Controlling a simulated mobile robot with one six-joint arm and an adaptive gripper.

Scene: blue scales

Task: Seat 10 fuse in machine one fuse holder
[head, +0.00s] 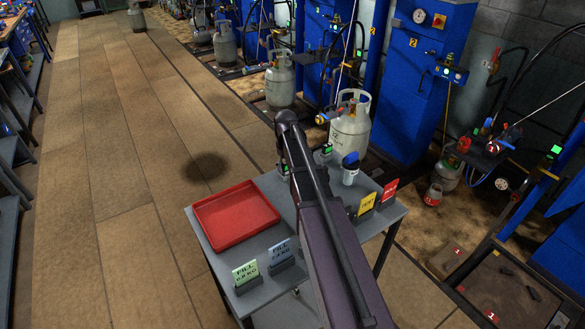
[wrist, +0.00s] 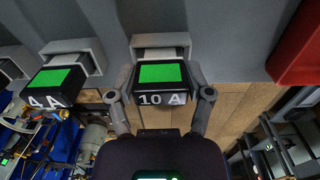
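The 10 fuse (wrist: 160,75) is a dark block with a bright green face and "10 A" on its front. In the wrist view it sits in a pale grey holder (wrist: 160,41) on a grey surface. My gripper (wrist: 161,78) has one finger on each side of this fuse, very near its sides; whether they press on it I cannot tell. A similar 4 A fuse (wrist: 57,80) stands in its own holder to the left. In the head view my arm hides the gripper. Red "1" labels (head: 457,250) mark the machine at lower right; I cannot pick out its fuse holder.
The grey cart (head: 228,263) holds a red tray (head: 237,216), a green card (head: 245,273), a blue card (head: 281,254), and yellow and red cards at right. Gas cylinders (head: 350,128) and blue machines (head: 418,80) line the right. The wooden floor (head: 110,130) at left is clear.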

